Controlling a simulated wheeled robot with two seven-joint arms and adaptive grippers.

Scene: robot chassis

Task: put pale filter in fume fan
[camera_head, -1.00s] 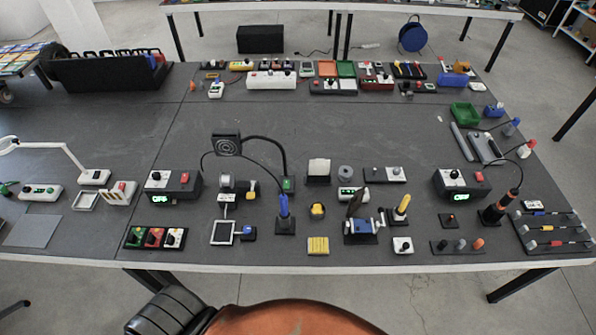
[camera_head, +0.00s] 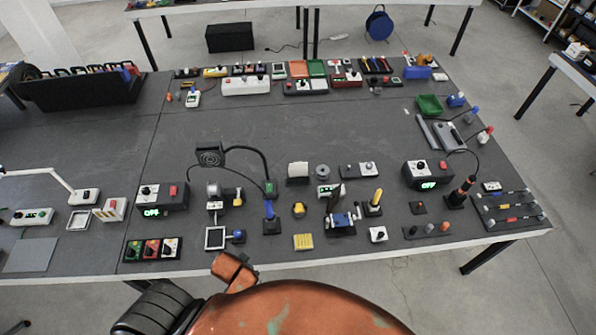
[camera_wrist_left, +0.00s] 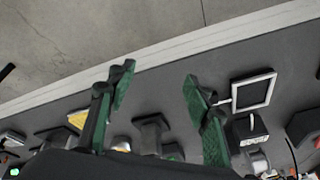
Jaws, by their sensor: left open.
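A flat square with a pale frame and grey middle (camera_head: 215,238), which looks like the pale filter, lies near the table's front edge. It also shows in the left wrist view (camera_wrist_left: 253,91), right of my left gripper. The fume fan (camera_head: 209,154) is a black square head on a curved black arm, farther back on the table. My left gripper (camera_wrist_left: 158,86) is open with nothing between its green-padded fingers. It points at the table near the front edge, and its fingers are not clearly seen in the head view. My right gripper is not in view.
A yellow ridged block (camera_head: 303,242) lies right of the pale square. A blue-handled tool in a stand (camera_head: 269,217) and a black control box (camera_head: 162,197) stand nearby. A dark rack (camera_head: 80,88) is at the back left.

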